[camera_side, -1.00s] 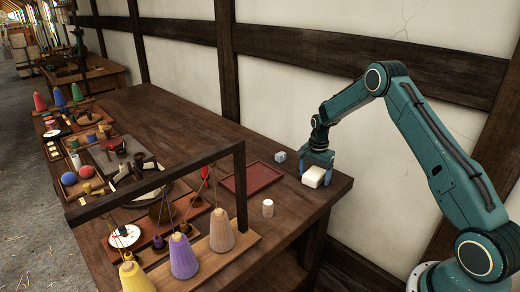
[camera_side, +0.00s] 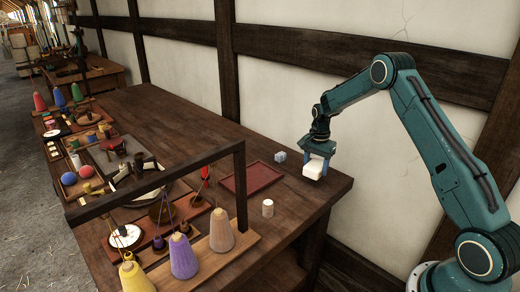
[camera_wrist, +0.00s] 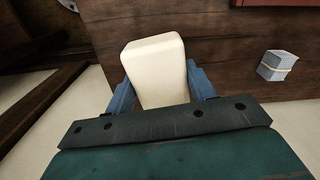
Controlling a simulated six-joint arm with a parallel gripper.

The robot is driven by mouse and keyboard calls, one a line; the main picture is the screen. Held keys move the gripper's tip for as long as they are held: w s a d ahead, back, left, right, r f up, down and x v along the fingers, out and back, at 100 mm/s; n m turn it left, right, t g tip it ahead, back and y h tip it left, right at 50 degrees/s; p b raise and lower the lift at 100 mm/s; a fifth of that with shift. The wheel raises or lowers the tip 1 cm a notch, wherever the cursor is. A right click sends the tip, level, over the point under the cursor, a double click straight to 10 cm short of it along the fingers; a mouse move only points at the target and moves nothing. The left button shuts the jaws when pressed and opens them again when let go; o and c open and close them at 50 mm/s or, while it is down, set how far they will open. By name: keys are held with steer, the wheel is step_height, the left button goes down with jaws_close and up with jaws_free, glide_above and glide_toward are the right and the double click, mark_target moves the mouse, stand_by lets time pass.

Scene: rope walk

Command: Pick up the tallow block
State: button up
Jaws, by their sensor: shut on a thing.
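The tallow block (camera_side: 314,169) is a cream, rounded block near the right end of the table in the side view. In the wrist view it (camera_wrist: 155,68) stands between the two blue fingers, its near end hidden behind the gripper's dark plate. My gripper (camera_side: 316,163) is shut on the block from above. It appears to hold the block a little above the tabletop, though the gap is small.
A small grey-blue banded block (camera_side: 280,156) lies to the left, also in the wrist view (camera_wrist: 277,65). A wooden frame (camera_side: 240,190) with cones stands further left. The table (camera_side: 190,125) is bare behind.

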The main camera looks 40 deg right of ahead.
mark_target(315, 164)
step_height(315, 164, up, 16)
steer(key=shift+r, duration=0.25)
stand_by(0.7)
